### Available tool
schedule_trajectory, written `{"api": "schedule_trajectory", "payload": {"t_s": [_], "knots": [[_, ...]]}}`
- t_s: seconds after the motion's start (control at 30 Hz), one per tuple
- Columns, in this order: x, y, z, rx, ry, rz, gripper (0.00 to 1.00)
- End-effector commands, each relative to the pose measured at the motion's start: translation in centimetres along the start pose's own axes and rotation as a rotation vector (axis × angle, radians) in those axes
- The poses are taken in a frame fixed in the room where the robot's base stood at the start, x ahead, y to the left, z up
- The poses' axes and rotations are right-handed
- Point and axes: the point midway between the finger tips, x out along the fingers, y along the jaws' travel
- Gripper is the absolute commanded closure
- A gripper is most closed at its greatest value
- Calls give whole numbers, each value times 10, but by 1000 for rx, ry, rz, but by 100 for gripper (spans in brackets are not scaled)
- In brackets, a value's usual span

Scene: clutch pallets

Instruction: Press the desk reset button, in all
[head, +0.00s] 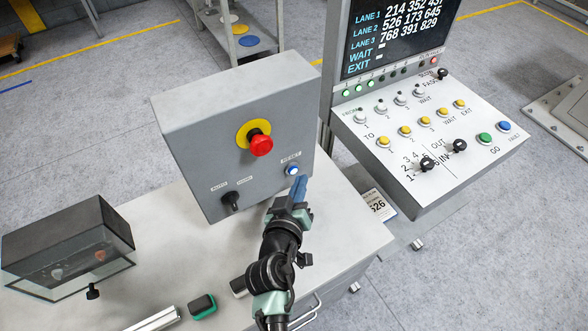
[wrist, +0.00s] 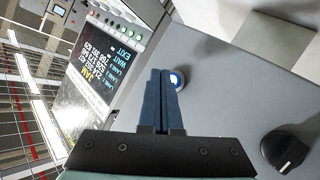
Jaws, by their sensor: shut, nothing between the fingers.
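The reset button (head: 292,170) is a small round blue button with a pale ring, low on the right of the grey box's front face. In the wrist view the button (wrist: 177,79) shows just beside the fingertips, partly hidden by them. My gripper (head: 301,180) is shut and empty, its blue fingers together and pointing up at the box face just below the button. In the wrist view the fingertips (wrist: 160,72) lie just left of the button. I cannot tell whether they touch it or the face.
A red emergency knob (head: 261,144) on a yellow disc sits above left of the button. A black rotary switch (head: 231,201) is lower left. A control console (head: 425,150) stands to the right. A dark clear-fronted case (head: 68,245) and a green-black block (head: 202,305) are on the desk.

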Motion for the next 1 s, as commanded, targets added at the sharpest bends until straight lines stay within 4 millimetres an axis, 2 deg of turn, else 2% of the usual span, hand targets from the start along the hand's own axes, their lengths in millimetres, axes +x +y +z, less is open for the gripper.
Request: {"api": "schedule_trajectory", "payload": {"t_s": [1.0], "knots": [[6, -4, -4, 0, 0, 0, 100]]}}
